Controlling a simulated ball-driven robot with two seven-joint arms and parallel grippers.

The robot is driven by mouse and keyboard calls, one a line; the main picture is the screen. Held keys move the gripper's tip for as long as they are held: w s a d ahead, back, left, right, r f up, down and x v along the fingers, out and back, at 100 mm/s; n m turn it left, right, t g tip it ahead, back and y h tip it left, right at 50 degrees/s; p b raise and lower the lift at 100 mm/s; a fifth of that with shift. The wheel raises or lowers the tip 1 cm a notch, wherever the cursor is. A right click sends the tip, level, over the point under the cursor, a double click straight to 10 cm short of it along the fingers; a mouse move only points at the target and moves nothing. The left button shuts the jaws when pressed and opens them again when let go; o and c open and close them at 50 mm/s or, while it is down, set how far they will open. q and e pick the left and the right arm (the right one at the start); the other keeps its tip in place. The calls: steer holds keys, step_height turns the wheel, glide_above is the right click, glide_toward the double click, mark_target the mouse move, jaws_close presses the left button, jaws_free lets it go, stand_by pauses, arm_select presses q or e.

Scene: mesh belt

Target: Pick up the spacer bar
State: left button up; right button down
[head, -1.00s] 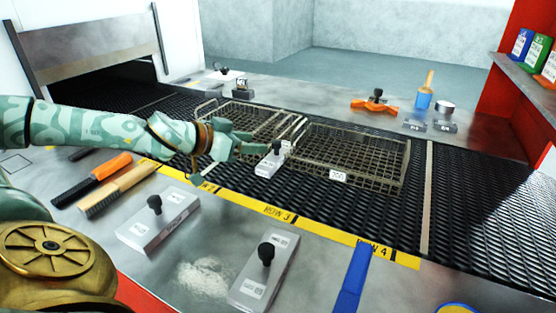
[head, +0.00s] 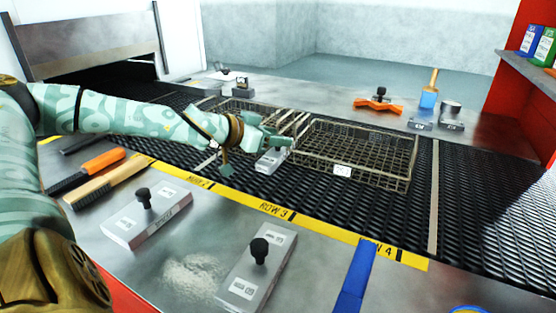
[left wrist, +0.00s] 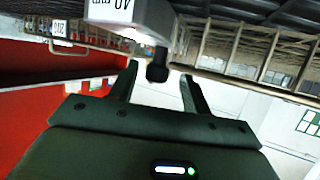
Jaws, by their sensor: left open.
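A light grey spacer bar (head: 270,161) with a white label lies on the dark mesh belt, between two wire baskets. My left gripper (head: 276,143) is open at the bar and hides the knob in the head view. I cannot tell whether the fingers touch the knob. Two more grey bars with black knobs lie on the near steel ledge, one at left (head: 150,217) and one nearer the middle (head: 258,268). My right gripper is not in view.
The right wire basket (head: 355,158) is close beside the bar; the left one (head: 238,112) is partly behind my gripper. Brushes (head: 108,184) lie on the near ledge. An orange clamp-like tool (head: 378,106) lies on the far ledge. The belt at right is clear.

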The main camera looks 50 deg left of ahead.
arm_select(q)
steer(key=shift+s+f, duration=0.1)
steer(key=shift+f, duration=0.25)
